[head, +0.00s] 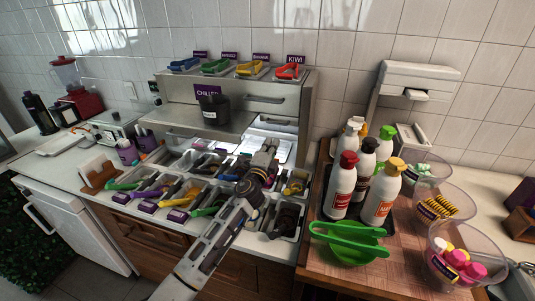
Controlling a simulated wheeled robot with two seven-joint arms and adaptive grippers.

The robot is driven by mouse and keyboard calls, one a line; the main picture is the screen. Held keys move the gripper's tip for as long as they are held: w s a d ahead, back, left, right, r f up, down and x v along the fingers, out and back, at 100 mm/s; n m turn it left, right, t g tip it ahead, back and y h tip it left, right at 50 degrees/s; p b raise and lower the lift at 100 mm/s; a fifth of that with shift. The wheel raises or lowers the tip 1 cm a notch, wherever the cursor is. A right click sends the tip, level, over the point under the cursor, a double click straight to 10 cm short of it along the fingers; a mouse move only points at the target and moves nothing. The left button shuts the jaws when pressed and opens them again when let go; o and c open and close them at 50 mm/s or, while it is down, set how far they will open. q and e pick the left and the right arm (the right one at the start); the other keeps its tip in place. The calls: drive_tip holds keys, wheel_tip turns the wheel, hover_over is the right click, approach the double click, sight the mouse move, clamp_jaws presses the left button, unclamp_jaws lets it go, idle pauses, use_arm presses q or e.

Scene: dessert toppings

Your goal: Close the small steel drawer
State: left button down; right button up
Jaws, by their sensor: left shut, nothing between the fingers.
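A steel unit (309,100) stands against the tiled wall behind the topping trays. A small steel drawer (286,141) on its right side appears pulled out, with a pale inside and a bar handle above it; how far out it is, I cannot tell. My left gripper (268,146) is shut and empty, in front of this drawer and covering part of it. Whether it touches the drawer, I cannot tell. My left arm reaches up from the bottom over the trays. My right gripper is not in view.
Topping trays (225,170) with coloured tongs fill the counter below my arm. A black pot (214,108) stands on a steel top at the left. Sauce bottles (341,188), a green bowl (350,250) and clear bowls (447,204) crowd the right side.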

use_arm(q)
drive_tip(key=v, duration=0.4)
drive_tip(key=shift+s, duration=0.35)
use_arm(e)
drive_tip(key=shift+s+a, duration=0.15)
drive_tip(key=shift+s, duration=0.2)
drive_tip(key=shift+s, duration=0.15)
use_arm(q)
drive_tip(key=shift+a, duration=0.1)
